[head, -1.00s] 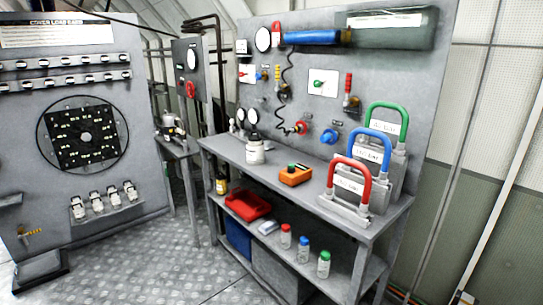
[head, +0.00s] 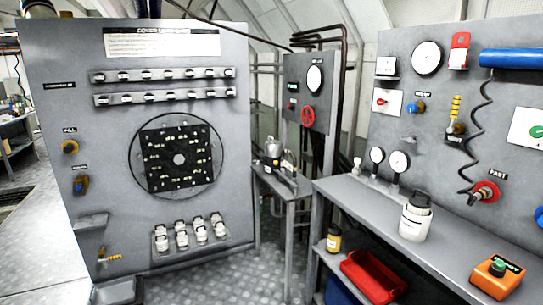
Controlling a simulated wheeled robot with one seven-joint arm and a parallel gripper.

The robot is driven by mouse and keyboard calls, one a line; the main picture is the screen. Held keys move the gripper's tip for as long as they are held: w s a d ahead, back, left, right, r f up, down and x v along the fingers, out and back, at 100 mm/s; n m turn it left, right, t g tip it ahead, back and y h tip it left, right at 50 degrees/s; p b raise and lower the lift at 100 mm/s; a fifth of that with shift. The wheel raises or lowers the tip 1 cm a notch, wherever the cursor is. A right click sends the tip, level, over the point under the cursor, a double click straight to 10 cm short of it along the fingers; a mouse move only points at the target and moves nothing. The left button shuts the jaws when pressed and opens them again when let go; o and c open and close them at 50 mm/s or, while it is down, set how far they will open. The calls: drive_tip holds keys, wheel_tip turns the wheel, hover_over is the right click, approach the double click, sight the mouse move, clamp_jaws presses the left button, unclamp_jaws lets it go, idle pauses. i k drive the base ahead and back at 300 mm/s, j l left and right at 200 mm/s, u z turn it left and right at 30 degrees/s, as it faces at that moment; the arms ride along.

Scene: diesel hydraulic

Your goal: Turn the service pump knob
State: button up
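I cannot tell which control is the service pump knob, as most labels are too small to read. On the right grey panel there is a small red knob on a white plate (head: 382,101) and a green knob on a white plate (head: 536,132), cut by the right edge. A blue knob (head: 416,107) sits beside the red one. A red round knob (head: 486,192) is lower on that panel. A red handwheel (head: 308,116) is on the middle panel under a gauge. My gripper is not in view.
A grey bench (head: 372,208) under the right panel holds a white bottle (head: 414,220) and an orange box (head: 497,273). A red tray (head: 374,276) is on the lower shelf. A large grey cabinet (head: 100,110) stands left. Some metal floor (head: 255,268) shows between them.

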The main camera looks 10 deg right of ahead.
sight(380, 102)
drive_tip(key=i+z, duration=0.1)
drive_tip(key=i, duration=0.4)
drive_tip(key=i+j, duration=0.15)
drive_tip(key=i, duration=0.35)
drive_tip(key=i+j+z, duration=0.15)
drive_tip(key=i, duration=0.35)
drive_tip(key=i+z, duration=0.35)
drive_tip(key=i+j+z, duration=0.25)
drive_tip(key=i+z, duration=0.15)
drive_tip(key=i, duration=0.1)
